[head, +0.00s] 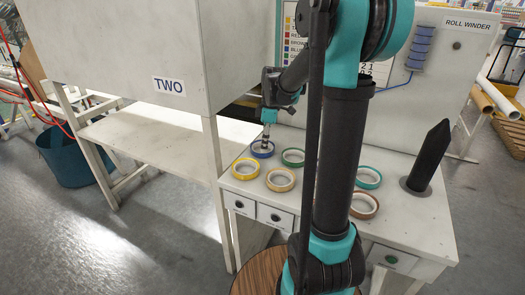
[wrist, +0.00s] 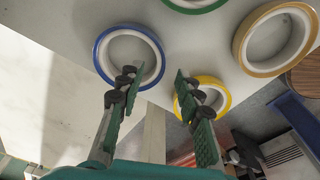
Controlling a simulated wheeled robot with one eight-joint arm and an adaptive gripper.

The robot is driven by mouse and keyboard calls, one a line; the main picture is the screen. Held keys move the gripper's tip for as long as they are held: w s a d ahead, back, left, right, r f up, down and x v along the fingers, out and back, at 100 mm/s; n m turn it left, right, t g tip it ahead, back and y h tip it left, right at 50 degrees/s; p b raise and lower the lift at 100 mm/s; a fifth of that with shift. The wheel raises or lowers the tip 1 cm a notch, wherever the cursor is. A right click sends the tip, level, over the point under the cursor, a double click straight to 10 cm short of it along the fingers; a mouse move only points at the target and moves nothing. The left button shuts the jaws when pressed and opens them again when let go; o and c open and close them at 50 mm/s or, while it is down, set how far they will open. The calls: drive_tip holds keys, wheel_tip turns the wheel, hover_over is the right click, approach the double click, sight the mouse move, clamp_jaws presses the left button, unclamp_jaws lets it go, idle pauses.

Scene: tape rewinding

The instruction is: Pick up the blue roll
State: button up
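The blue roll (head: 262,156) lies flat on the white table, at the back left of the group of rolls in the head view. It also shows at the upper left of the wrist view (wrist: 100,45). My gripper (head: 266,143) points down over it in the head view. In the wrist view my gripper (wrist: 156,76) is open with nothing between its fingers. The left fingertip overlaps the roll's hole and the right fingertip appears outside its right rim. The left finger hides part of the lower right rim. I cannot tell the fingertips' height above the table.
A yellow roll (head: 236,174) lies in front of the blue one; my right finger overlaps it in the wrist view. A green roll (head: 293,164), a tan roll (head: 281,190) and others lie nearby. A black cone post (head: 432,160) stands at right. The table's left edge is close.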

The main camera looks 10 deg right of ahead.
sight(262, 154)
drive_tip(key=shift+a+f, duration=0.25)
drive_tip(key=shift+f, duration=0.85)
drive_tip(key=shift+a+f, duration=0.2)
drive_tip(key=shift+f, duration=0.9)
clamp_jaws()
